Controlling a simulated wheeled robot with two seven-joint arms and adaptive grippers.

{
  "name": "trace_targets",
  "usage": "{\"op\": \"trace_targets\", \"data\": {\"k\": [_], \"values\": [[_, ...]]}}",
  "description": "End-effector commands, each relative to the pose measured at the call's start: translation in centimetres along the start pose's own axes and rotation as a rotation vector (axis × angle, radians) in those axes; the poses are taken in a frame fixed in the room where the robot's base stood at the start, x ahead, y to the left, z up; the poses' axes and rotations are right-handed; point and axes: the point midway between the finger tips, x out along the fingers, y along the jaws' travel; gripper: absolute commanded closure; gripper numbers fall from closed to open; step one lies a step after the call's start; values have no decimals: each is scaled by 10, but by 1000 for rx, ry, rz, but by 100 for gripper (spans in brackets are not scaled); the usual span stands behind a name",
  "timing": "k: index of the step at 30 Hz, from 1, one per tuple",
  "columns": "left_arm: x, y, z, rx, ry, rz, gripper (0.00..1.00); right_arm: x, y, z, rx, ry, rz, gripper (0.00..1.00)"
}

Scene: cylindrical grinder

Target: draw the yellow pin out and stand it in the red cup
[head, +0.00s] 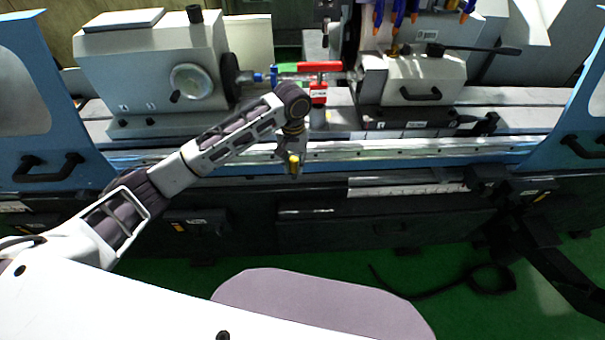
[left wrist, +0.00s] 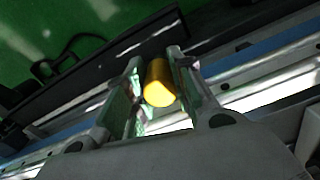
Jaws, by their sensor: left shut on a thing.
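My left gripper (head: 293,168) hangs fingers-down in front of the grinder's bed edge. It is shut on the yellow pin (head: 294,160), of which only a small part shows in the head view. In the left wrist view the yellow pin (left wrist: 159,84) sits between the two fingers of the left gripper (left wrist: 153,65), with its rounded end toward the camera. I cannot make out a red cup in either view. A red bracket-like piece (head: 318,66) with a white label is at the grinder's middle, behind my left wrist. My right gripper is not in view.
The grinder's grey headstock (head: 155,70) stands at the left and its tailstock (head: 425,78) at the right. Blue guards (head: 575,120) with black handles flank the bed. A dark front ledge (head: 400,205) runs below. A black cable (head: 440,290) lies on the green floor.

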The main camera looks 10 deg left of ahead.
Motion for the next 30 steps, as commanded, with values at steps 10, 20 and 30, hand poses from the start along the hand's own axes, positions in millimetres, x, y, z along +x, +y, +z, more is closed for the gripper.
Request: {"op": "trace_targets", "data": {"k": [10, 20, 30], "values": [[-64, -71, -33, -74, 5, -1, 100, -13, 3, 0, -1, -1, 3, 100], [-112, -121, -34, -160, 10, 6, 100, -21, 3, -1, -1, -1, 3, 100], [-136, -141, -6, -333, 9, 8, 100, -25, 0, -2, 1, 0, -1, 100]]}}
